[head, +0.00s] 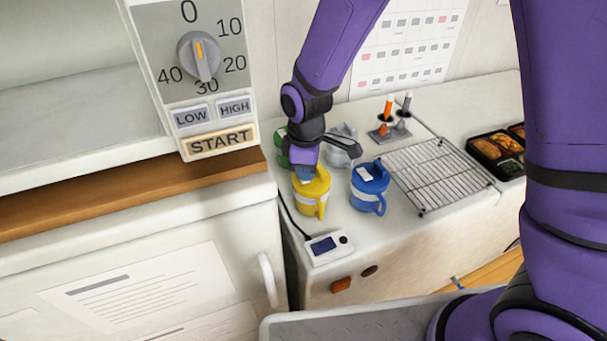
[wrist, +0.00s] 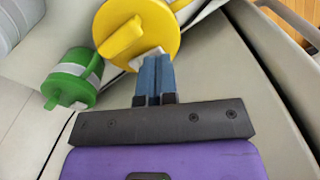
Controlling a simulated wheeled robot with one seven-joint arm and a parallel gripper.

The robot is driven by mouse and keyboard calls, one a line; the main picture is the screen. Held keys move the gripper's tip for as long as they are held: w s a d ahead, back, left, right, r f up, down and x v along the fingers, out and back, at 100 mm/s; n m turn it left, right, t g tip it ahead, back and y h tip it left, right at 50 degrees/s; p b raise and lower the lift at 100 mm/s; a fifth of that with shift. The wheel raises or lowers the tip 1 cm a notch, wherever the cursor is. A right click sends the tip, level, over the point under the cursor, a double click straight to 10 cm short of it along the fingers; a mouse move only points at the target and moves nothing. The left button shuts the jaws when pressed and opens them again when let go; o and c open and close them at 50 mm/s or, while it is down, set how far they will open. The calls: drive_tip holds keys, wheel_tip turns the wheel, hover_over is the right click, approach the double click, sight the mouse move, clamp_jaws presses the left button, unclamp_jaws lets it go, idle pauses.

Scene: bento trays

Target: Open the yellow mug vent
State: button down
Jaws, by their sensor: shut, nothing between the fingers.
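The yellow mug (head: 313,197) stands upright on the counter, left of the blue mug (head: 369,189). In the wrist view its round yellow lid (wrist: 150,22) fills the top middle, with a yellow tab (wrist: 122,40) reaching to the left. A small white vent flap (wrist: 146,58) shows at the lid's near edge, partly behind my fingertips. My gripper (head: 305,175) points down at the lid, its blue fingers shut and empty. The fingertips (wrist: 154,60) are at or just beside the flap. I cannot tell whether they touch it or whether it is raised.
A green mug (wrist: 72,78) stands close by, with a grey mug (head: 341,150) behind. A wire rack (head: 435,172) is right of the blue mug. A small device (head: 327,247) lies in front. A large dial appliance (head: 200,120) stands left.

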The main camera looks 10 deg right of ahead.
drive_tip(key=shift+f, duration=0.6)
idle(1.1)
drive_tip(key=shift+r, duration=3.55)
drive_tip(key=shift+d+r, duration=0.25)
drive_tip(key=shift+r, duration=0.05)
drive_tip(key=s+d+r+m+t, duration=0.2)
drive_tip(key=s+d+r+m, duration=0.3)
drive_tip(key=d+r, duration=0.5)
drive_tip(key=s+d+r+m+t, duration=0.2)
drive_tip(key=s+d+r+m, duration=0.35)
drive_tip(key=d+r, duration=0.4)
drive_tip(key=s+d+r+m+t, duration=0.1)
drive_tip(key=s+d+r+m, duration=0.2)
drive_tip(key=s, duration=0.5)
drive_tip(key=shift+d+m, duration=0.8)
drive_tip(key=shift+m, duration=0.05)
